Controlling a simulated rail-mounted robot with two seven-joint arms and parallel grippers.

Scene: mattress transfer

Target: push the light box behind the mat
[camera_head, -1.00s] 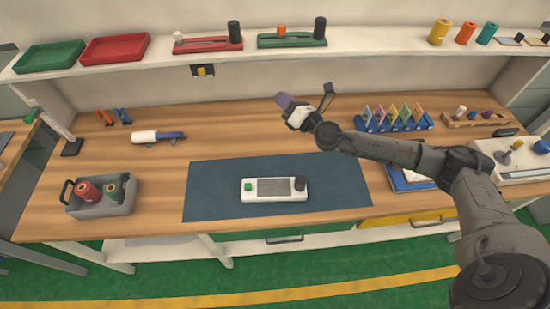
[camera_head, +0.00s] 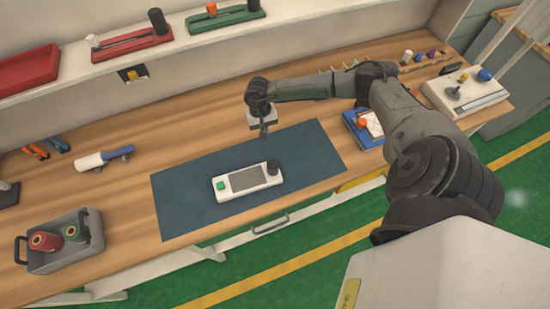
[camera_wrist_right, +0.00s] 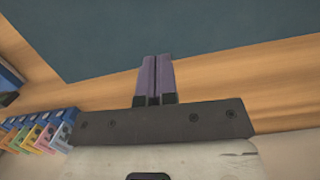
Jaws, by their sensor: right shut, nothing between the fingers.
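The dark blue mat (camera_head: 180,205) lies on the wooden table; it also fills the top of the right wrist view (camera_wrist_right: 200,30). A white box (camera_head: 233,196) with a grey screen, a green button and a black knob lies on the mat. A small dark box with a yellow button (camera_head: 132,74) is on the wall below the shelf, behind the mat and to the left. My right gripper (camera_head: 264,130) points down near the mat's far edge, apart from both boxes. Its purple fingers (camera_wrist_right: 154,80) are together and empty. My left gripper is not in view.
A grey crate with red and green spools (camera_head: 38,262) stands at the front left. A white-handled tool (camera_head: 90,161) lies behind it. A blue tray (camera_head: 360,135) is right of the mat. The white shelf (camera_head: 165,55) overhangs the back. Bare table lies between mat and wall.

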